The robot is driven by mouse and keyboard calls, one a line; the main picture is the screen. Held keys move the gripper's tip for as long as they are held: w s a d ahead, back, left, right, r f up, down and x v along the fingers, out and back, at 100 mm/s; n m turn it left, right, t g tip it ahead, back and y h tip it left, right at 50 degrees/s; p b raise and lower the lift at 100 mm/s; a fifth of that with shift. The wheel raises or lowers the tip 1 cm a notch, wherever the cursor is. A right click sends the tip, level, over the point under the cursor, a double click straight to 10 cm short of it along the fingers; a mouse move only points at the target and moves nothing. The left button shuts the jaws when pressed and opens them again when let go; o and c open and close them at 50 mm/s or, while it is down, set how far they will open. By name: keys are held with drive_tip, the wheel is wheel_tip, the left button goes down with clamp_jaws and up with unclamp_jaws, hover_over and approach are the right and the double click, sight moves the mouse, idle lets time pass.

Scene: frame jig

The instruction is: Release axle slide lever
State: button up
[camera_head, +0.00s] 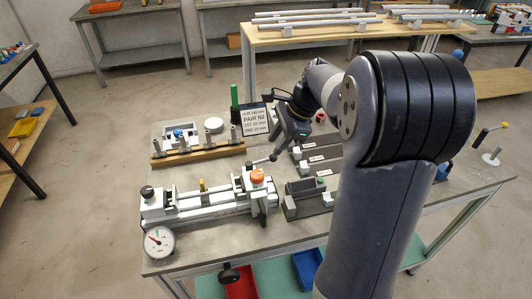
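A white frame jig (205,207) lies along the front left of the grey workbench (300,228). At its right end is a block with an orange knob (257,176). A short lever with a dark tip (264,160) sticks out just behind that knob, pointing right; I cannot tell for sure that it is the axle slide lever. My gripper (277,138) hangs above and behind this lever, seemingly apart from it. Its fingers are dark and small here, so their opening is unclear. I see nothing clearly held in it.
A round dial gauge (159,242) stands at the bench's front left corner. A sign reading "PAIR N2" (255,119) and a green post (234,97) stand behind the jig. A wooden rack with pegs (198,151) lies behind left. Dark fixtures (308,193) crowd the right.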

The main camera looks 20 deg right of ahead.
sight(267, 160)
drive_tip(key=x, duration=0.6)
drive_tip(key=shift+a+f, duration=0.1)
drive_tip(key=shift+f, duration=0.2)
clamp_jaws()
